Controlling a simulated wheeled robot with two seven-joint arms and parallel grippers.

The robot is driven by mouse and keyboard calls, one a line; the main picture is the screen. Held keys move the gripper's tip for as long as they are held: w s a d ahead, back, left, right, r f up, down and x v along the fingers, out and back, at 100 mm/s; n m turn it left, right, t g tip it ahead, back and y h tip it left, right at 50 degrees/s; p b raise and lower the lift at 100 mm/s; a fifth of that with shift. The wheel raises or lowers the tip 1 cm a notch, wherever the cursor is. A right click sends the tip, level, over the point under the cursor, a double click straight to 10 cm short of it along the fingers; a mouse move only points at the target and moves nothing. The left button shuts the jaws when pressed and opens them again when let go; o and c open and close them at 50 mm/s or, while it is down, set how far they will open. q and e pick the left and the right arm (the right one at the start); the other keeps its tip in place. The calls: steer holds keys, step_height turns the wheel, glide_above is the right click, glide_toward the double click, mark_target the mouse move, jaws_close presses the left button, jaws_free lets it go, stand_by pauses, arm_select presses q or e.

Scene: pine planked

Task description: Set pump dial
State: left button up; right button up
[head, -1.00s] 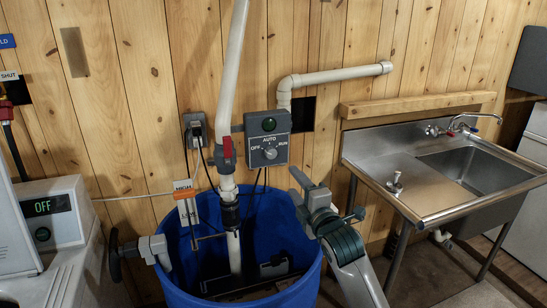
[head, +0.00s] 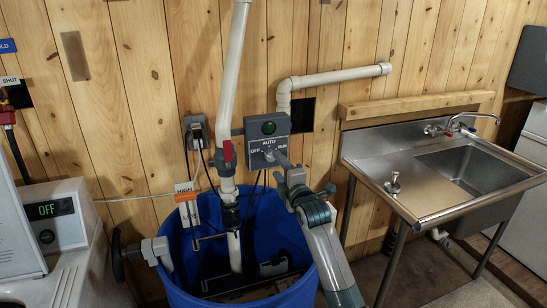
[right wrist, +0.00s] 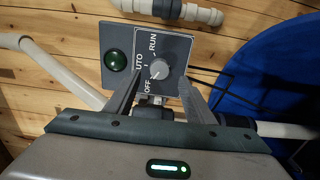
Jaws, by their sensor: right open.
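The grey pump control box (head: 266,128) is on the plank wall, with a green lamp (head: 268,127) and OFF, AUTO and RUN marks. I cannot surely tell which mark the dial points to. My right gripper (head: 281,162) is in front of the box's lower part. In the right wrist view its open fingers (right wrist: 158,82) stand either side of the dial, with gaps visible on both sides. My left gripper is not in view.
A blue barrel (head: 175,276) with a white pipe (head: 235,70) and red-handled valve (head: 228,151) stands below the box. An orange marker (head: 187,187) is by the HIGH label. A steel sink (head: 415,200) is at right; a machine reading OFF (head: 55,215) is at left.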

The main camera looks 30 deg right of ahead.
mark_target(272, 157)
steer(key=shift+p+x, duration=0.55)
steer(key=shift+x, duration=2)
steer(key=shift+c, duration=0.4)
steer(key=c, duration=1)
